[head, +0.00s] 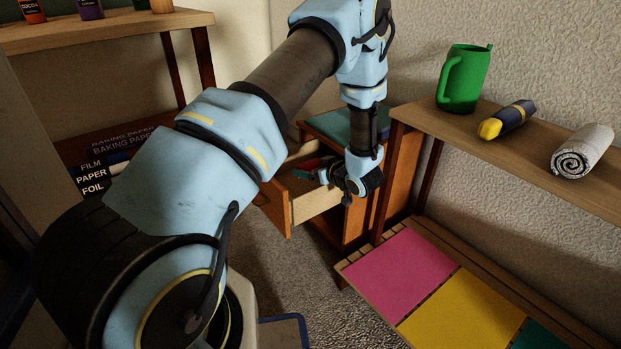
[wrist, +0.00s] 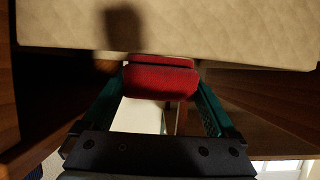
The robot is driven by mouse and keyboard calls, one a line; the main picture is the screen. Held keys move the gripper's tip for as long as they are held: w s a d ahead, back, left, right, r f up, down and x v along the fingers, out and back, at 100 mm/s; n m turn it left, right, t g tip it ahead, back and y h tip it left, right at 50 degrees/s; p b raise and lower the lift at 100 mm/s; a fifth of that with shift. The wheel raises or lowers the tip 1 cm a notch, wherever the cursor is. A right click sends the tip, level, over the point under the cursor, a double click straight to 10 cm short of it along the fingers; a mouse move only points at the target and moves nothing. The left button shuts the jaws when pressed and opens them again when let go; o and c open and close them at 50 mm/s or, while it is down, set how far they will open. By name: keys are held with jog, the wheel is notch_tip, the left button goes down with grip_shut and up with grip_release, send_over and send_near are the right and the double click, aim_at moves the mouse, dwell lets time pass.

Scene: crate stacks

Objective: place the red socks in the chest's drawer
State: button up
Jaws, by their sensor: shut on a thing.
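The red socks (wrist: 160,82), a folded red bundle, sit between the two teal fingers of my gripper (wrist: 160,76) in the wrist view. My gripper is shut on them. In the head view my gripper (head: 313,170) is low over the chest's open drawer (head: 315,203), with a bit of red showing at its fingers. The drawer is pulled out from the wooden chest (head: 357,222), which has a green top. My wrist hides part of the drawer's inside. I cannot tell whether the socks touch the drawer's bottom.
A wooden shelf (head: 412,115) right of the chest holds a green jug (head: 463,78), a blue-yellow bottle (head: 507,120) and a rolled towel (head: 582,151). Below it is a bench with coloured panels (head: 398,272). Another shelf (head: 110,30) with containers and boxes stands at left.

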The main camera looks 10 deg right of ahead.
jog(key=shift+f, duration=1.2)
jog(key=shift+f+b, duration=0.4)
jog(key=shift+f, duration=0.15)
jog(key=shift+f, duration=0.1)
jog(key=o, duration=1)
jog(key=shift+c, duration=0.2)
